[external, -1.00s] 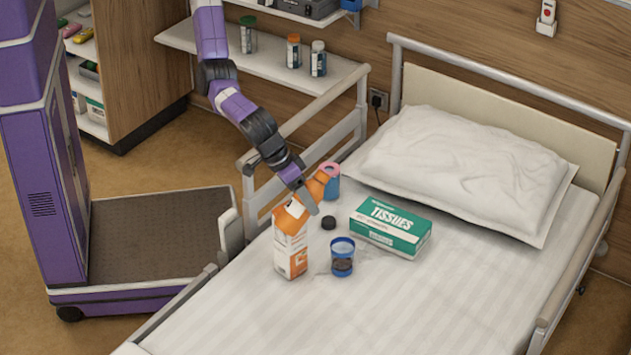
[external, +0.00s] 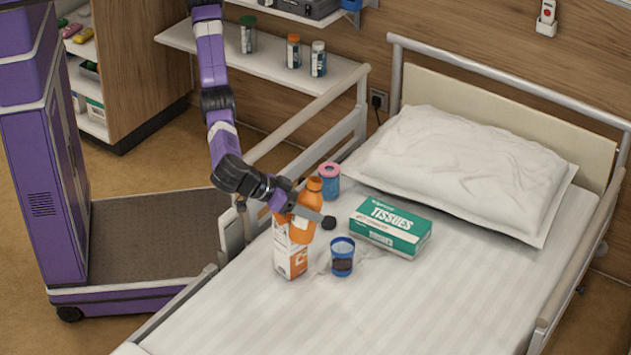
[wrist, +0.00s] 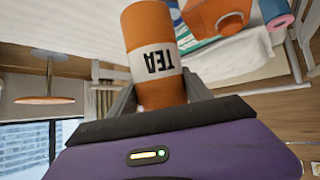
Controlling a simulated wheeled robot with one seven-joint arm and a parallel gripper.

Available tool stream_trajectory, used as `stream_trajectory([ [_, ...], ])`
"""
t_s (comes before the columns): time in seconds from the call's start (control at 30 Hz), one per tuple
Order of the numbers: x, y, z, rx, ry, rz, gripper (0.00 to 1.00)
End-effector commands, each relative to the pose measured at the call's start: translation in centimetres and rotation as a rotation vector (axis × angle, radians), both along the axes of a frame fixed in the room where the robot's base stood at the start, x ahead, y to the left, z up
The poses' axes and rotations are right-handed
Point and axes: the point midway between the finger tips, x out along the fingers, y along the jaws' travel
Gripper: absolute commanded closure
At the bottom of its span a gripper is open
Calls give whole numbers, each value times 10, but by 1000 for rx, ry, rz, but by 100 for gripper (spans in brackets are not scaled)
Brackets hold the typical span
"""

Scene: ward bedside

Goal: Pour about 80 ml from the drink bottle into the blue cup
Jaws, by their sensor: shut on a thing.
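The drink bottle (external: 313,186) is orange, and its white band reads TEA in the wrist view (wrist: 155,62). My gripper (external: 308,213) is shut around the bottle and holds it nearly upright, just behind and above the carton in the external view. The bottle's lower part is partly hidden. The blue cup (external: 342,257) stands upright on the bed, to the right of and below the bottle in the picture, apart from it. A dark patch shows in its lower half; I cannot tell whether this is liquid.
An orange and white carton (external: 290,258) stands close beside the bottle. A black cap (external: 329,223) lies near the fingertips. A pink and blue roll-like item (external: 329,180) stands behind. A tissue box (external: 390,228) lies right of the cup. The bed's front (external: 400,310) is clear.

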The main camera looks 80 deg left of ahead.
Motion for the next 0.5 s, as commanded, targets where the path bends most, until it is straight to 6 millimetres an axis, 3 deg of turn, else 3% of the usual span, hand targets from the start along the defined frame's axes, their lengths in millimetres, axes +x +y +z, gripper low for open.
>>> stream_trajectory([
  [0.03, 0, 0, -9, 4, -10, 0, 98],
  [0.5, 4, 1, -47, 46, -85, 8, 98],
])
